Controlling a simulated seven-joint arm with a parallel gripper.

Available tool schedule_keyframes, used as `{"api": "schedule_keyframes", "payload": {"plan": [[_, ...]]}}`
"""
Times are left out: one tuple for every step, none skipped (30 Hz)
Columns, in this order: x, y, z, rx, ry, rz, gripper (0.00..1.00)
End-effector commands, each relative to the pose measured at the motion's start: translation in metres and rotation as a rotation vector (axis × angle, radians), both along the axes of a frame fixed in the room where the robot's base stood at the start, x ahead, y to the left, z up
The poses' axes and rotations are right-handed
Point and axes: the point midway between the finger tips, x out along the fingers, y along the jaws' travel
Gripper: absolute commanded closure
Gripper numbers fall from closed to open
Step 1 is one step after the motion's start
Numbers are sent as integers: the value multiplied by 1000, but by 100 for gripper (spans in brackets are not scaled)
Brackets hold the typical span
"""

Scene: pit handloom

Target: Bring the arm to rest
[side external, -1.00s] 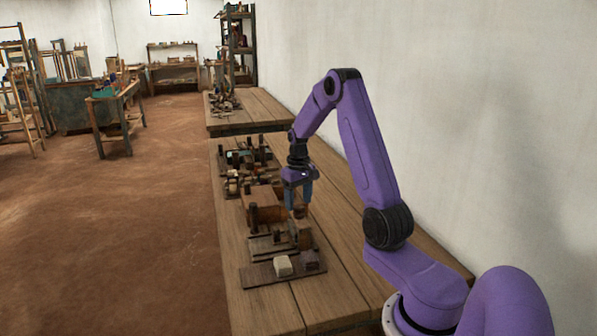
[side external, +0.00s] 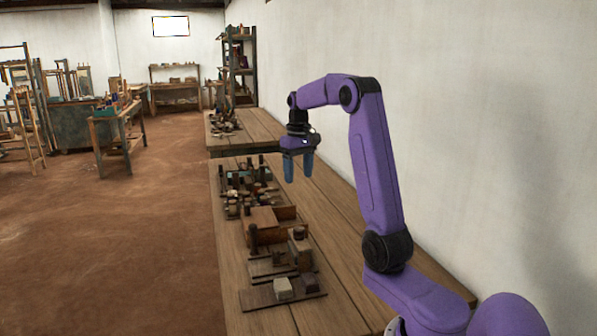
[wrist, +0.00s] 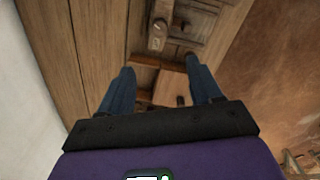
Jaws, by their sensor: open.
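My gripper (side external: 298,168) hangs with its two blue fingers pointing down above the long wooden table (side external: 335,285). The fingers are apart, with nothing between them, clear of the items below. In the wrist view, my gripper (wrist: 158,85) also shows open, its fingers on either side of a view down to the table. My purple arm is raised and bent at the elbow.
A wooden box (side external: 262,222) sits on the table below my gripper. A board with a pale block (side external: 283,288) lies at the near end, and several small items stand farther back. A white wall (side external: 470,120) runs along the right. The air around the gripper is clear.

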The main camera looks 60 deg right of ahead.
Motion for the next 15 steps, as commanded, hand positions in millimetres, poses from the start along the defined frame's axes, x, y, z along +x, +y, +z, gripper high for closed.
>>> {"api": "schedule_keyframes", "payload": {"plan": [[0, 0, 1, 0, 0, 0, 36], [0, 0, 1, 0, 0, 0, 36], [0, 0, 1, 0, 0, 0, 36], [0, 0, 1, 0, 0, 0, 36], [0, 0, 1, 0, 0, 0, 36], [0, 0, 1, 0, 0, 0, 36], [0, 0, 1, 0, 0, 0, 36], [0, 0, 1, 0, 0, 0, 36], [0, 0, 0, 0, 0, 0, 36], [0, 0, 0, 0, 0, 0, 36], [0, 0, 0, 0, 0, 0, 36], [0, 0, 0, 0, 0, 0, 36], [0, 0, 0, 0, 0, 1, 36], [1, 1, 0, 0, 0, 4, 36], [2, 4, 0, 0, 0, 11, 36]]}}
